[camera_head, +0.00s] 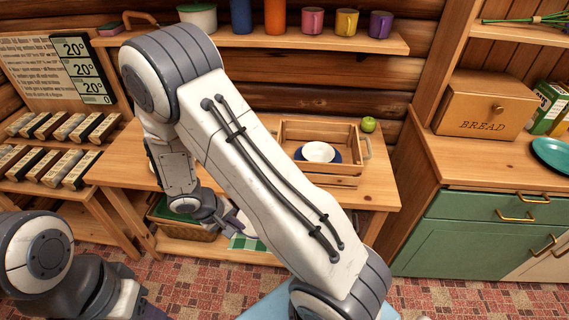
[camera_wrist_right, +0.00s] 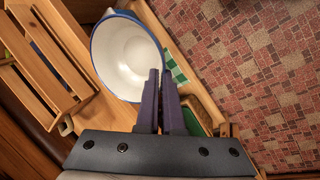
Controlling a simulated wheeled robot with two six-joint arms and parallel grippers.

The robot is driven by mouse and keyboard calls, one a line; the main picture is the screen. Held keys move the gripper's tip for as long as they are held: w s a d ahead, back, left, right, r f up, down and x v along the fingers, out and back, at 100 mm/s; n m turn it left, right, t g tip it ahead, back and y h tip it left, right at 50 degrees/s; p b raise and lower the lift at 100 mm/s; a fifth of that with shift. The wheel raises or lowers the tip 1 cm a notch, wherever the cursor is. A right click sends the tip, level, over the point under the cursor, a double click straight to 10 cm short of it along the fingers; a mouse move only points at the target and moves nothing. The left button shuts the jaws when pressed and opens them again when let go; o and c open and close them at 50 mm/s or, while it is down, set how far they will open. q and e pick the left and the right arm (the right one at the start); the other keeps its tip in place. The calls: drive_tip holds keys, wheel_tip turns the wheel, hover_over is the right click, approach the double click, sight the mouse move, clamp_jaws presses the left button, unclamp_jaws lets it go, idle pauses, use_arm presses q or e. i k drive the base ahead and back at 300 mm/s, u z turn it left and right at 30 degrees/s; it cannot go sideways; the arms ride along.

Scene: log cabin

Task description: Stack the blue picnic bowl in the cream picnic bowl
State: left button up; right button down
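The blue picnic bowl (camera_wrist_right: 125,58), white inside with a blue rim, shows in the right wrist view. My right gripper (camera_wrist_right: 161,78) has one finger inside the bowl and one outside, close together on its wall. In the head view, this gripper (camera_head: 238,222) is in front of the table's front edge, and my forearm hides the bowl. I cannot tell whether the bowl is lifted. My left gripper (camera_head: 150,312) is barely in view at the bottom left.
A shelf (camera_head: 290,40) with mugs hangs above. A counter with a bread box (camera_head: 490,105) is at the right. A checked cloth (camera_head: 246,242) lies low down.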

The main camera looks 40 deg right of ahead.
sight(318, 159)
drive_tip(key=u, duration=2.2)
drive_tip(key=k, duration=0.85)
drive_tip(key=z, duration=2.45)
